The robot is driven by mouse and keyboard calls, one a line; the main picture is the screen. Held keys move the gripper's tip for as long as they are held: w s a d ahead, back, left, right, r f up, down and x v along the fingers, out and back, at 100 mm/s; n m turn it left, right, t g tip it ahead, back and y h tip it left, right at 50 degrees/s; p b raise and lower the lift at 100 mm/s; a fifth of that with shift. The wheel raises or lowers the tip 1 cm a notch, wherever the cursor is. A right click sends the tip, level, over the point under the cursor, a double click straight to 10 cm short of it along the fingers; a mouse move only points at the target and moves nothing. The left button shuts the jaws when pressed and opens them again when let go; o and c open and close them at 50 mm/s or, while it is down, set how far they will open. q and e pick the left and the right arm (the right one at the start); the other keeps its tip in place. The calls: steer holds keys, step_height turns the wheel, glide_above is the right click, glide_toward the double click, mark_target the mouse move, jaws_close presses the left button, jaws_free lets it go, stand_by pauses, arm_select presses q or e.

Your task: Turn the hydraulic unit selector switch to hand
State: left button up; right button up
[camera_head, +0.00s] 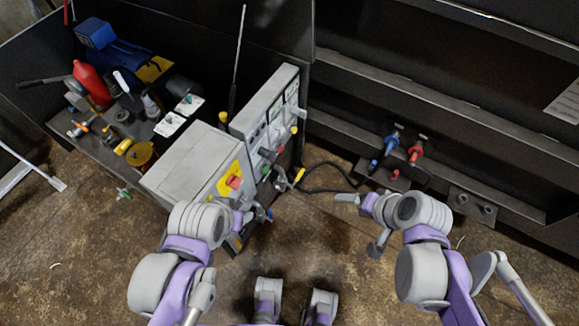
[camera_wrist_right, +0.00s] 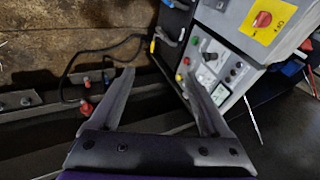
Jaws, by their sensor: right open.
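The grey control panel (camera_head: 262,108) stands upright left of centre in the head view, with small knobs, buttons and lamps on its face. It also shows in the right wrist view (camera_wrist_right: 236,76), at right. A black knob (camera_wrist_right: 210,56) sits on it there; labels are too small to read, so I cannot tell which switch is the hydraulic selector. My right gripper (camera_head: 360,222) is open and empty, right of the panel and apart from it; its spread fingers show in the wrist view (camera_wrist_right: 158,73). My left gripper (camera_head: 245,216) is near the grey box's lower front, its fingers partly hidden.
A grey box (camera_head: 186,158) with a red switch on a yellow plate (camera_head: 230,182) stands left of the panel. Blue and red valve fittings (camera_head: 415,154) sit on the dark machine. A cluttered bench (camera_head: 90,130) is at left. Bare floor (camera_head: 315,240) lies between my arms.

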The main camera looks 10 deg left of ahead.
steer(key=w+a+f+m+y+b, duration=0.55)
steer(key=w+a+f+b, duration=0.25)
steer(key=w+a+f, duration=0.2)
steer(key=m+t+y+b, duration=0.2)
steer(key=m+y+b, duration=0.2)
steer(key=y+b, duration=0.3)
glide_toward(275, 158)
arm_select(q)
step_height(275, 158, down, 20)
steer(key=b, duration=0.1)
steer(key=shift+w+a+g, duration=0.2)
steer(key=shift+w+g, duration=0.1)
arm_select(e)
steer(key=x, duration=0.9)
steer(key=shift+w+f, duration=0.2)
steer(key=shift+w, duration=0.05)
steer(key=shift+a, duration=0.1)
jaws_close()
